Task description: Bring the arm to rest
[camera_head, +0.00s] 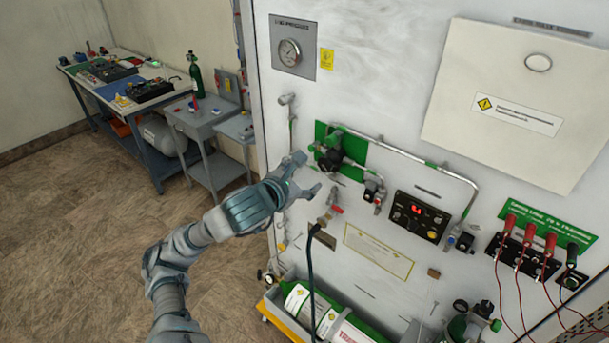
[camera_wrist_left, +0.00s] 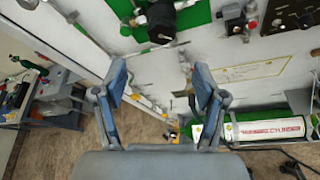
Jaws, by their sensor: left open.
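My left gripper (camera_head: 305,174) is in front of the white panel (camera_head: 376,75), left of the green plate with the valve and pipe. Its fingers are apart and nothing is between them. In the left wrist view the same gripper (camera_wrist_left: 160,85) shows two spread blue-grey fingers with empty space between. The green plate with a black regulator (camera_wrist_left: 160,20) lies beyond the fingers at the top of that view. I cannot tell from these views whether a fingertip touches the panel. My right gripper does not show.
A control box with a red display (camera_head: 418,219) and several red-capped connectors (camera_head: 530,245) are on the panel. Gas cylinders (camera_head: 325,313) lie in a tray at its foot. A workbench (camera_head: 125,100) and grey side table (camera_head: 205,120) stand at the left. The floor (camera_head: 70,240) at left is clear.

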